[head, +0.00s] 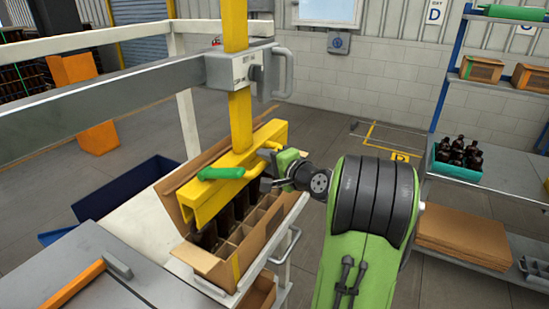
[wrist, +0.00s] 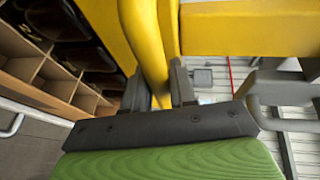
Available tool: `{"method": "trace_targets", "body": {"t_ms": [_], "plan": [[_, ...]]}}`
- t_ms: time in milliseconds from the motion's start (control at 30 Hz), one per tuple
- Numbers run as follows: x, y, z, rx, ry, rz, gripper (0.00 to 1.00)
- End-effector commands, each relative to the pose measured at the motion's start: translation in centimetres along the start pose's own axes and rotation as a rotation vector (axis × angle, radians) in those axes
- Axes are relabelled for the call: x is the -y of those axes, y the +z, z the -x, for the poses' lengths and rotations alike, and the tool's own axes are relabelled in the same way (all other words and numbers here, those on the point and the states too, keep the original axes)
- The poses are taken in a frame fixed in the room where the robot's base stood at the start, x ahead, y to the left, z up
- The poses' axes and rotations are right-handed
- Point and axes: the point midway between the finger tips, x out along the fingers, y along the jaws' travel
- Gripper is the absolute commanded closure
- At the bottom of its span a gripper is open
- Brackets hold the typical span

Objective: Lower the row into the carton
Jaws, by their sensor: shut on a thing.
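The carton (head: 205,262) is an open cardboard box with divider cells, standing on a white cart. A row of dark amber bottles (head: 208,238) hangs under the yellow lifting head (head: 240,160), on the left side of the carton's cells. The bottles' lower parts are hidden by the carton wall. Dark bottles (wrist: 68,25) and empty cells also show at the left of the wrist view. My gripper (head: 268,184) is shut on the yellow handle (wrist: 152,60) at the right of the lifting head. In the wrist view its fingers (wrist: 160,90) stand on both sides of that yellow bar.
A grey beam (head: 110,105) and a yellow post (head: 238,110) carry the head. A green grip (head: 221,173) is on its front. Blue bins (head: 125,187) stand at the left. A shelf (head: 450,210) with a teal crate of bottles (head: 455,171) stands at the right.

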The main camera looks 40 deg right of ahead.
Motion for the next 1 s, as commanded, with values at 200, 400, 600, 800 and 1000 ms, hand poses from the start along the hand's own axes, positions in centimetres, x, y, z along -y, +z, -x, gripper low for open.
{"method": "trace_targets", "body": {"t_ms": [200, 400, 600, 800, 1000], "plan": [[-6.1, 0.3, -1.1, -0.005, 0.007, -0.003, 1.0], [-8.2, 0.5, -1.4, -0.005, 0.005, -0.003, 1.0], [-8.6, 0.5, -1.5, -0.005, 0.005, -0.002, 1.0], [-8.7, 0.5, -1.5, -0.004, 0.01, -0.002, 1.0], [-8.7, 0.5, -1.5, -0.004, 0.011, -0.003, 0.57]]}}
